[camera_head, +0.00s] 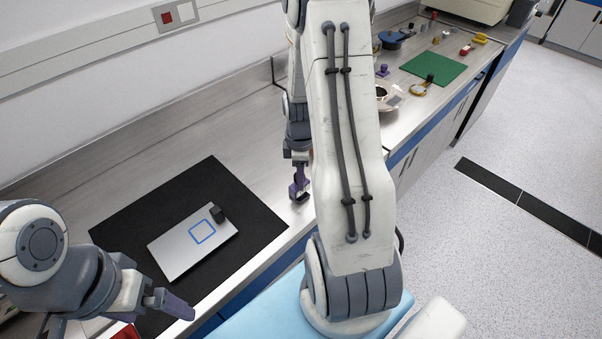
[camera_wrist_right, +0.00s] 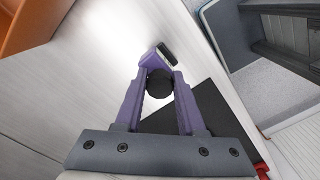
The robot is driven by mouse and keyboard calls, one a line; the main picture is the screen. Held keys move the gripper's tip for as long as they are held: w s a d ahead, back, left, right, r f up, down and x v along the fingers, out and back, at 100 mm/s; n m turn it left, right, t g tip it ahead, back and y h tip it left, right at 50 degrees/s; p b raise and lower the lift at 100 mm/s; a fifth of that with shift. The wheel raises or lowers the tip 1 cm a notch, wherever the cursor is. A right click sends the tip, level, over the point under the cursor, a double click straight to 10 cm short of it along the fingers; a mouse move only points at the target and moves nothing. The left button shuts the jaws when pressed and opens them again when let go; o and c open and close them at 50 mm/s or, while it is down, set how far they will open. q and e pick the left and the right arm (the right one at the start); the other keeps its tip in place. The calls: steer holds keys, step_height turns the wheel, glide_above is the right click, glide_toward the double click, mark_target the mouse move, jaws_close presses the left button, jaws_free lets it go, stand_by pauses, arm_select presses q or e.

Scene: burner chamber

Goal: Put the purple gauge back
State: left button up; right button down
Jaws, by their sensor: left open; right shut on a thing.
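My right gripper (camera_wrist_right: 158,88) is shut on the purple gauge (camera_wrist_right: 152,61). In the right wrist view, a dark round part of it sits between the fingers, with a purple piece and a short black bar beyond them. In the head view, the right gripper (camera_head: 299,178) is partly hidden behind my arm, above the steel bench, right of the black mat (camera_head: 118,228). The gauge is hard to make out there. A silver plate (camera_head: 180,258) with a blue square outline and a black block (camera_head: 218,213) lies on the mat. My left gripper (camera_head: 172,303) is open and empty, at the mat's front edge.
Farther along the bench are a green mat (camera_head: 433,68), a blue pot (camera_head: 392,40), a small purple item (camera_head: 382,70) and several small objects. An orange surface (camera_wrist_right: 28,25) fills a corner of the right wrist view.

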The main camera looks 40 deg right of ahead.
steer(key=shift+f, duration=0.15)
steer(key=c, duration=0.5)
jaws_free()
step_height(320, 180, up, 12)
steer(key=b, duration=0.1)
steer(key=s+a+r, duration=0.2)
steer(key=a+r, duration=0.1)
steer(key=a, duration=1.5)
steer(key=s+a+m, duration=0.1)
steer(key=s+a, duration=0.3)
steer(key=s+a+m, duration=0.1)
steer(key=s+a, duration=0.3)
steer(key=s, duration=0.1)
steer(key=s+a+y, duration=0.1)
steer(key=s+a, duration=0.3)
steer(key=s, duration=0.1)
steer(key=shift+s+a+r+m, duration=0.1)
steer(key=shift+a+r+m, duration=0.15)
steer(key=shift+a+m, duration=0.15)
